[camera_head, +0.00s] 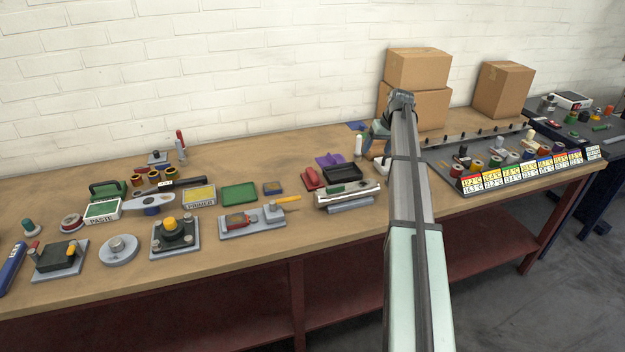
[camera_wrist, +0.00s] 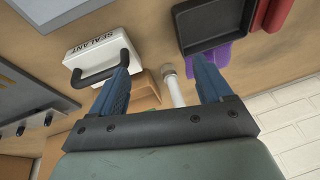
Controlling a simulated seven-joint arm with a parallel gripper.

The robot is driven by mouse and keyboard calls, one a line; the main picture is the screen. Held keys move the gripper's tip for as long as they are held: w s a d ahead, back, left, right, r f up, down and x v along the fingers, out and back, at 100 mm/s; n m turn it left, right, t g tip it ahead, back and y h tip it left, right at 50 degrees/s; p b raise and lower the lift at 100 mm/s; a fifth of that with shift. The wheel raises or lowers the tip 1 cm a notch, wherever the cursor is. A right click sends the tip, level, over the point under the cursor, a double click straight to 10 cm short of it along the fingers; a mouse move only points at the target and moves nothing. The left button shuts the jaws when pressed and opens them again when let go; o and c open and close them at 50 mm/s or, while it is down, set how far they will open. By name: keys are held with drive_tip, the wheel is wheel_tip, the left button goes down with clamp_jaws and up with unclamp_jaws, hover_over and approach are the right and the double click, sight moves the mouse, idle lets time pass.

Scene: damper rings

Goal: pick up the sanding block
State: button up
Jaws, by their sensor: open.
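No thing in view is clearly labelled as the sanding block. A low red block with a rounded top (camera_head: 312,178) lies beside a black tray and may be it, but I cannot be sure. Part of a red thing also shows at the top edge of the wrist view (camera_wrist: 273,14). My gripper (camera_wrist: 160,68) is open, its two blue fingers apart. A white capped cylinder (camera_wrist: 173,88) shows between the fingers, not visibly gripped. In the head view my gripper (camera_head: 374,142) is above the bench, right of the red block, and partly hidden by my arm.
The black tray (camera_wrist: 208,22) overlies a purple piece (camera_wrist: 212,55). A white sealant box with a black handle (camera_wrist: 97,52) is left of the fingers. Cardboard boxes (camera_head: 418,68) stand behind my arm. A labelled rack (camera_head: 520,172) is at right. Several tools crowd the left bench.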

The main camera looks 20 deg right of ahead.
sight(313, 173)
drive_tip(key=w+a+r+n+g+h, duration=0.1)
drive_tip(key=w+a+r+g, duration=0.1)
drive_tip(key=a, duration=0.9)
drive_tip(key=w+a+r+g, duration=0.1)
drive_tip(key=w+a+r, duration=0.1)
drive_tip(key=a, duration=1)
drive_tip(key=f, duration=1.3)
drive_tip(key=shift+d+f, duration=0.25)
drive_tip(key=shift+f, duration=0.15)
drive_tip(key=shift+c, duration=0.3)
drive_tip(key=c, duration=0.8)
wheel_tip(313, 173, up, 10)
drive_tip(key=shift+r, duration=0.1)
